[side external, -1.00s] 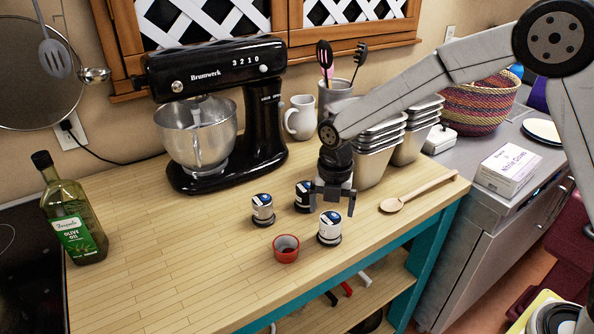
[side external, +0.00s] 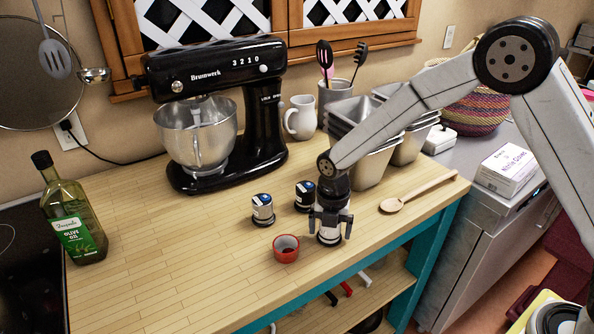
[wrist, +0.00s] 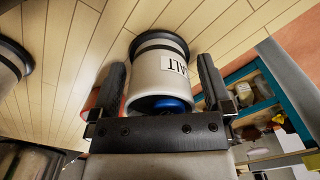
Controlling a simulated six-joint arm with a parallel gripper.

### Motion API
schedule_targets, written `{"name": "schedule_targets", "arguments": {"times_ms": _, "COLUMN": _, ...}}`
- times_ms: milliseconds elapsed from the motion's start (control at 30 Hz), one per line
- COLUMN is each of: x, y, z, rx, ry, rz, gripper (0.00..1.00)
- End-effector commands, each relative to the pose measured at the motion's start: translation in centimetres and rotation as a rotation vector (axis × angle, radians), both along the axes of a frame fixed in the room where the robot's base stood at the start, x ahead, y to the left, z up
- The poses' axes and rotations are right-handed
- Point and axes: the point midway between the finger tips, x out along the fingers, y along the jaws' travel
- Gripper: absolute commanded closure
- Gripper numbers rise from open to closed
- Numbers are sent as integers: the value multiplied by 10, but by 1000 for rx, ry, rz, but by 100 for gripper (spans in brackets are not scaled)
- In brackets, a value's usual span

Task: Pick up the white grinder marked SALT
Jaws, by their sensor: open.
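The white grinder marked SALT (wrist: 150,84) has dark bands at its base and a blue top; part of its label reads "ALT" in the wrist view. In the side view it stands upright near the counter's front edge, mostly covered by my gripper (side external: 330,228). My gripper is open, with one finger on each side of the grinder. In the wrist view the grinder is between the fingers (wrist: 160,72), with the left finger very close to it. I cannot tell whether either finger touches it.
A white grinder (side external: 262,208) and a darker one (side external: 303,194) stand to the left and behind. A red cup (side external: 286,250) sits just left of my gripper. A wooden spoon (side external: 420,195) lies right. Metal pans (side external: 368,168) are stacked behind. The left front counter is clear.

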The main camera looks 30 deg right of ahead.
Motion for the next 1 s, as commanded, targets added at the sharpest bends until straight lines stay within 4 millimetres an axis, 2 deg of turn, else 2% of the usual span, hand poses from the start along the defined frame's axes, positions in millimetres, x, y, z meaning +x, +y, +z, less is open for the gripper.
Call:
{"name": "schedule_targets", "arguments": {"times_ms": 467, "x": 0, "y": 0, "z": -1, "rx": 0, "ry": -1, "rz": 0, "gripper": 0}}
{"name": "schedule_targets", "arguments": {"times_ms": 500, "x": 0, "y": 0, "z": -1, "rx": 0, "ry": -1, "rz": 0, "gripper": 3}}
{"name": "schedule_targets", "arguments": {"times_ms": 567, "x": 0, "y": 0, "z": -1, "rx": 0, "ry": -1, "rz": 0, "gripper": 22}}
{"name": "schedule_targets", "arguments": {"times_ms": 800, "x": 0, "y": 0, "z": -1, "rx": 0, "ry": -1, "rz": 0, "gripper": 98}}
{"name": "schedule_targets", "arguments": {"times_ms": 1000, "x": 1, "y": 0, "z": 0, "rx": 1, "ry": -2, "rz": 0, "gripper": 100}}
